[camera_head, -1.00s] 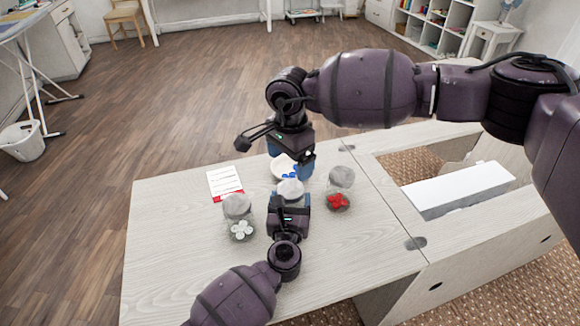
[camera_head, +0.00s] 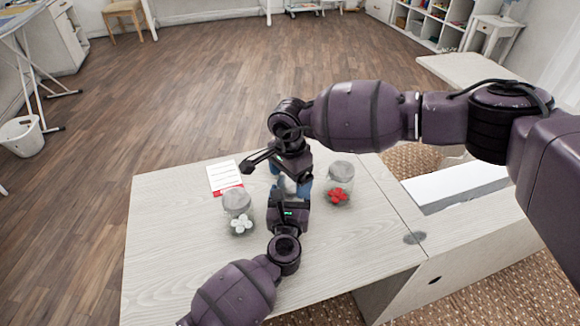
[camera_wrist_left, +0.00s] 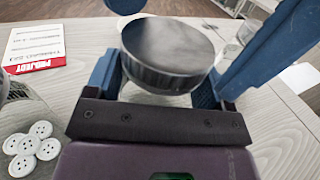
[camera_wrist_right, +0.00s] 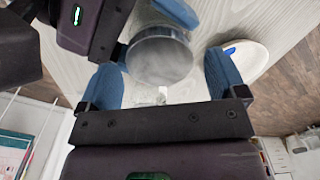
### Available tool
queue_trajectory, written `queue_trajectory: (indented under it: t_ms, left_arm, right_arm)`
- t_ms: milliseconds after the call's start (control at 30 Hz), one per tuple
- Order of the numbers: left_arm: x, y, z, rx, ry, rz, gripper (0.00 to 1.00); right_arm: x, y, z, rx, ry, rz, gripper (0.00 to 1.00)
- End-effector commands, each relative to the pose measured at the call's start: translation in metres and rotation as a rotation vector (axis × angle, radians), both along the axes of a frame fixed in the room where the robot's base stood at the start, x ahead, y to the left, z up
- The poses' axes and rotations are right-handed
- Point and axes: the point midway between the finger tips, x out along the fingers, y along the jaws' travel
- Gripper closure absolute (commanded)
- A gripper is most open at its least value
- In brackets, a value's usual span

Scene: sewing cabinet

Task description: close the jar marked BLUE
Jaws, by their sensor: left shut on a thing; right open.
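The middle jar stands on the table, mostly hidden by my grippers. Its grey round lid (camera_wrist_left: 168,52) shows in the left wrist view and also in the right wrist view (camera_wrist_right: 160,57). The lid sits at the jar's top; I cannot tell whether it is fully seated. No BLUE marking is legible. My left gripper (camera_head: 289,192) is shut around the jar's glass body (camera_wrist_left: 165,95), below the lid. My right gripper (camera_wrist_right: 163,80) is open, its blue fingers on either side of the lid, apparently apart from it.
A lidded jar with white buttons (camera_head: 240,224) stands left and one with red buttons (camera_head: 338,195) stands right. A white dish (camera_wrist_right: 250,62) with something blue lies close by. A card with a red band (camera_head: 225,178) lies at the back left.

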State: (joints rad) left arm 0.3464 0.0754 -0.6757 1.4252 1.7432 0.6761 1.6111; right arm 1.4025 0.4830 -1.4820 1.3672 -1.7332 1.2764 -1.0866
Motion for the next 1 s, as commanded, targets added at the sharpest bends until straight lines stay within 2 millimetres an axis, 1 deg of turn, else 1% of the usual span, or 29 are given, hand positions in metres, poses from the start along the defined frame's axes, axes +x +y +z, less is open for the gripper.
queue_trajectory:
  t_ms: [133,400,733,867,1000]
  left_arm:
    - [0.0,0.0002,-0.0001,0.0,0.0,0.0,0.91]
    - [0.0001,0.0003,0.0,0.0,0.0,0.0,0.91]
    - [0.0,0.0002,0.0,0.0,0.0,0.0,0.91]
    - [0.0,0.0001,0.0,0.0,0.0,0.0,0.91]
    - [0.0,0.0001,0.0,0.0,0.0,0.0,0.91]
  right_arm:
    - [0.0002,-0.0005,-0.0051,-0.001,-0.001,-0.001,0.1]
    - [0.0002,-0.0005,-0.0055,-0.001,-0.001,-0.001,0.1]
    - [0.0003,-0.0003,-0.0052,-0.001,-0.001,0.0,0.6]
    - [0.0003,-0.0003,-0.0052,-0.001,-0.001,-0.006,0.6]
    - [0.0003,-0.0003,-0.0052,0.001,-0.001,-0.096,0.6]
